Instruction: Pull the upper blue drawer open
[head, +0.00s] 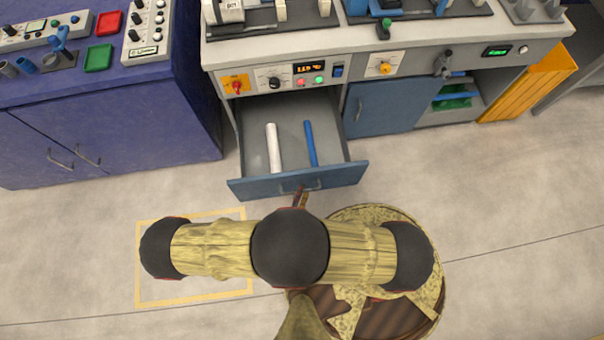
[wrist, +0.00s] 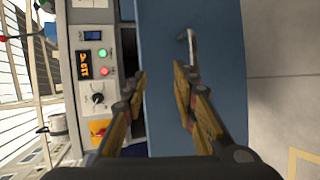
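The upper blue drawer (head: 265,188) stands well pulled out from the grey workbench, and its inside shows from above. A white pipe (head: 274,148) and a blue pipe (head: 310,143) lie in it, apart. Its metal handle (head: 315,185) is on the blue front; the handle also shows in the wrist view (wrist: 192,47). My gripper (head: 301,193) is at the drawer front, by the handle's left end. In the wrist view my gripper (wrist: 161,76) has its fingers spread before the blue front, with nothing between the tips. Whether a finger touches the handle I cannot tell.
A control panel (head: 310,78) with knobs and buttons is above the drawer. A closed blue cabinet door (head: 385,108) is to the right. A dark blue cabinet (head: 110,140) stands left. Bare floor (head: 500,200) is free at the right.

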